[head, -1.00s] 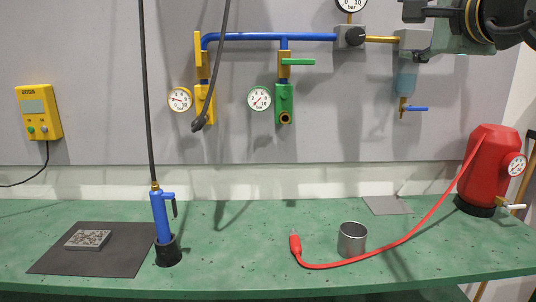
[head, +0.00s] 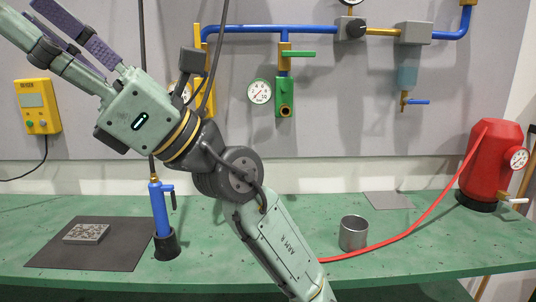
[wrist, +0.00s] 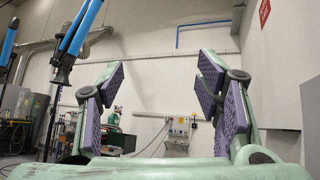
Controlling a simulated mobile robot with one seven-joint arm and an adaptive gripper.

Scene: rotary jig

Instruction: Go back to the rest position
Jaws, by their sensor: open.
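My gripper (head: 42,28) is at the upper left of the head view, raised in front of the grey panel and pointing up and left. Its purple-padded fingers run out of the picture there. In the wrist view, the two fingers (wrist: 160,80) stand wide apart, with nothing between the pads. My arm crosses the head view from the lower middle to the upper left.
The green bench (head: 420,222) carries a blue hand tool (head: 160,210) in a black holder, a grey textured block (head: 86,232) on a dark mat (head: 120,255), a metal cup (head: 353,234) and a red tank (head: 490,160). A yellow box (head: 38,105) hangs at left.

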